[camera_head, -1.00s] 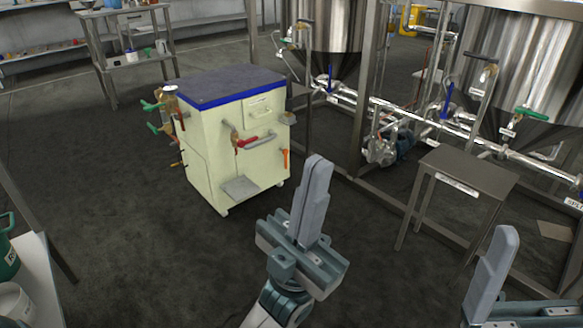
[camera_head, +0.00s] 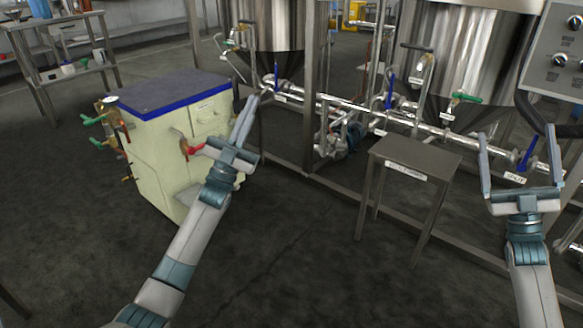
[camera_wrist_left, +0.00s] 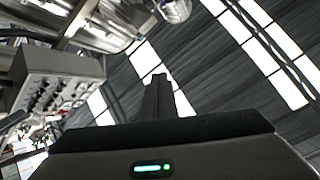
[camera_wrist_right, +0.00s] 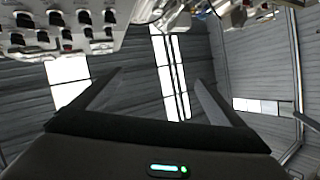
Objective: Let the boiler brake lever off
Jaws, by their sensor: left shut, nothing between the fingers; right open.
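The boiler is a cream cabinet (camera_head: 150,160) with a dark, blue-edged top, at the left in the head view. A red-handled valve (camera_head: 191,147) is on its front, and green-handled valves (camera_head: 95,119) are on its left side. I cannot pick out the brake lever; my left arm covers the cabinet's lower right front. My left gripper (camera_head: 262,95) is shut and empty, in front of the cabinet's right side in the picture. I cannot tell whether it touches. My right gripper (camera_head: 518,140) is open and empty at the right. The wrist views show no boiler.
A small metal table (camera_head: 415,154) stands in the middle. Steel tanks (camera_head: 465,45) with pipes and blue and green valve handles stand behind it. A control panel (camera_head: 562,50) is at the upper right. The dark floor (camera_head: 290,250) in front is clear.

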